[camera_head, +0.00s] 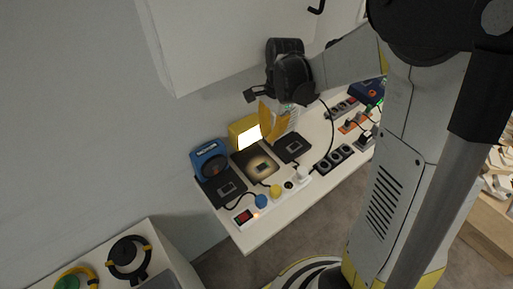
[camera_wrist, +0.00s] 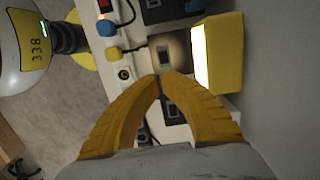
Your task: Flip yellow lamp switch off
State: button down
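The yellow lamp (camera_head: 239,126) stands on the white table against the wall, its face glowing. It also shows at the upper right of the wrist view (camera_wrist: 228,50). A black plate with a rocker switch (camera_head: 262,167) lies in front of the lamp in its light. The same switch (camera_wrist: 164,56) is just beyond my fingertips in the wrist view. My gripper (camera_head: 271,138) is above the table, right of the lamp. In the wrist view its yellow fingertips (camera_wrist: 160,80) meet with nothing between them. I see no contact with the switch.
A blue device (camera_head: 210,160) with its own black switch plate (camera_head: 222,188) stands left of the lamp. Another switch plate (camera_head: 292,148) lies to the right. A white power strip (camera_head: 238,222) with blue and yellow plugs runs along the front edge. Cables cross the table.

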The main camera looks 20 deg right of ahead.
aim_at(264, 168)
jog(key=shift+s, duration=0.15)
jog(key=shift+f, duration=0.1)
jog(key=f+b, duration=0.2)
jog(key=f, duration=0.2)
jog(key=a+f+b, duration=0.1)
jog(key=f+b, duration=0.1)
jog(key=f, duration=0.3)
jog(key=f+b, duration=0.2)
jog(key=f, duration=0.2)
jog(key=shift+s+a+f, duration=0.2)
jog(key=shift+a+f, duration=0.05)
jog(key=shift+f, duration=0.1)
